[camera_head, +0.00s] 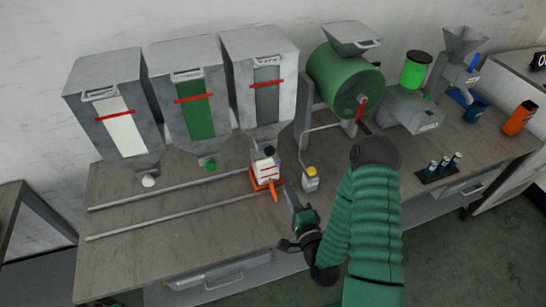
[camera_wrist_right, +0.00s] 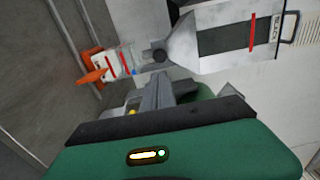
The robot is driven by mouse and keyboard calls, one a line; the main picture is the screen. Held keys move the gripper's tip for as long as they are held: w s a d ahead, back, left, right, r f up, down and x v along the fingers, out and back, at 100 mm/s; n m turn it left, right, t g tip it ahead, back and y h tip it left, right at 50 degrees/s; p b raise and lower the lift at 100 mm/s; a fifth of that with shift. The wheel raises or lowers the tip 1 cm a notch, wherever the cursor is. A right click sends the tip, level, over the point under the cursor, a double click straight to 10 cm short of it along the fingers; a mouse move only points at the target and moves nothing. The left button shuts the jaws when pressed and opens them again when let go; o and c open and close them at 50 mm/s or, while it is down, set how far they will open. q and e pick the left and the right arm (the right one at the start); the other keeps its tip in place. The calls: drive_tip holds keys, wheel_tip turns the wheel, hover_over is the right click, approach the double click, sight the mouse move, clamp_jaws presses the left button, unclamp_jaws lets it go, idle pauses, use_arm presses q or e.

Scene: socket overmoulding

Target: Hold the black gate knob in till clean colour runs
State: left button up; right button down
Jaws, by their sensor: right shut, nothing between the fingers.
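The black gate knob (camera_head: 269,151) is at the outlet of the third hopper (camera_head: 262,60), whose window is grey. In the right wrist view the knob (camera_wrist_right: 158,56) appears just beyond my fingertips. A clear container with red marks (camera_head: 265,167) stands in an orange carriage (camera_head: 257,182) below the knob. My right gripper (camera_head: 290,191) is shut and empty, in front of the knob and to its right, apart from it in the head view. Its fingers also show in the wrist view (camera_wrist_right: 158,88). No running material can be made out. My left gripper is not in view.
Two other hoppers have a white knob (camera_head: 148,181) and a green knob (camera_head: 210,165). Rails (camera_head: 170,190) run along the bench to the carriage. A small yellow-capped bottle (camera_head: 310,180) stands near my right gripper. A green drum machine (camera_head: 345,80) stands behind my right arm.

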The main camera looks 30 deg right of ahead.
drive_tip(key=b, duration=0.5)
approach(271, 153)
drive_tip(key=p+x, duration=0.1)
drive_tip(key=x, duration=0.5)
drive_tip(key=shift+w, duration=0.3)
drive_tip(key=shift+w+d, duration=0.15)
drive_tip(key=shift+w, duration=0.05)
